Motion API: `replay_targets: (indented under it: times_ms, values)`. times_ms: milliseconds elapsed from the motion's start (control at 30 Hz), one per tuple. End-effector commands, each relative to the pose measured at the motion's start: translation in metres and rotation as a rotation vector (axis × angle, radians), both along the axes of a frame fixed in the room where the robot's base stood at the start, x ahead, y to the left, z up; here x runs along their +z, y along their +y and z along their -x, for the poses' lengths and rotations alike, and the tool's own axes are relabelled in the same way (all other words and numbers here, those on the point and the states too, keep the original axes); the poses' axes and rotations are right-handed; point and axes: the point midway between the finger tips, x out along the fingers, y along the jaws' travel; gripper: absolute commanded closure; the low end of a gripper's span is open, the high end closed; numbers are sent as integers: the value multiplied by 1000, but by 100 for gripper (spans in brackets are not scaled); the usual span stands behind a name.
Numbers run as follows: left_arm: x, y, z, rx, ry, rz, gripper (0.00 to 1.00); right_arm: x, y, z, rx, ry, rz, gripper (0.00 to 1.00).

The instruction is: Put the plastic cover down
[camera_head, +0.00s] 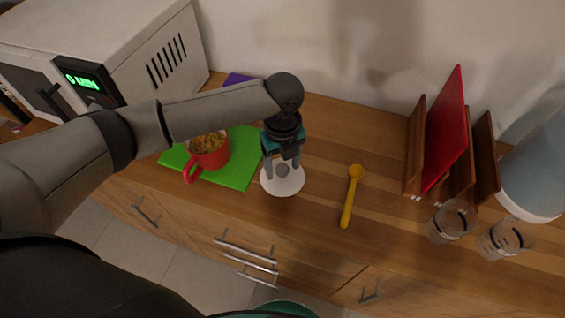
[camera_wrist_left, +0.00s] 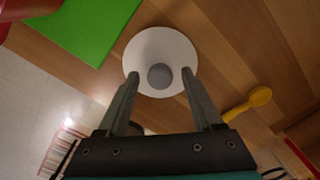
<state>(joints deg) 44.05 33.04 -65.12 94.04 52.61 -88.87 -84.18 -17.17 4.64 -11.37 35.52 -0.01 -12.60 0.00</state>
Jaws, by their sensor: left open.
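The plastic cover (camera_head: 288,186) is a white disc with a round grey knob in its middle. It appears to lie on the wooden counter, just right of the green board, and it also shows in the left wrist view (camera_wrist_left: 160,46). My left gripper (camera_head: 283,172) is over the cover with its fingers pointing down. In the left wrist view its two fingers (camera_wrist_left: 160,76) are apart, one on each side of the grey knob, with gaps between them and the knob. My right gripper is not in view.
A red mug (camera_head: 212,156) with brown contents stands on the green board (camera_head: 240,172). A yellow spoon (camera_head: 349,200) lies to the right. Farther right are a wooden rack (camera_head: 414,150) with a red board (camera_head: 447,130) and two clear glasses (camera_head: 449,222). A microwave (camera_head: 125,40) stands at the left.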

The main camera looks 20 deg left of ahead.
Motion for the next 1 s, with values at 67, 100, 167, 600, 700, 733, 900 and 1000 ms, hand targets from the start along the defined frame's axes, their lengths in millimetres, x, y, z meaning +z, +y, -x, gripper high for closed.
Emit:
replay_targets:
  times_ms: [67, 100, 167, 600, 700, 733, 900, 1000]
  values:
    - [0, 0, 0, 0, 0, 0, 33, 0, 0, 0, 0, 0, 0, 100]
    - [0, 0, 0, 0, 0, 0, 33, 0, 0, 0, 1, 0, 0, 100]
    - [3, 0, 0, 0, -1, 1, 33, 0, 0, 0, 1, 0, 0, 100]
    - [85, 0, -1, -1, -4, 1, 33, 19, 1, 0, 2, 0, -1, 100]
    - [102, 0, -1, 0, -2, 1, 33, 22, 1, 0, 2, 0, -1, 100]
    - [106, 0, -1, 0, -3, 2, 33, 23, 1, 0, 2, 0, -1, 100]
    - [121, 0, 0, 1, -1, 1, 33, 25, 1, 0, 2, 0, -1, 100]
    - [124, 0, 0, 1, 1, 1, 33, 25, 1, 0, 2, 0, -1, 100]
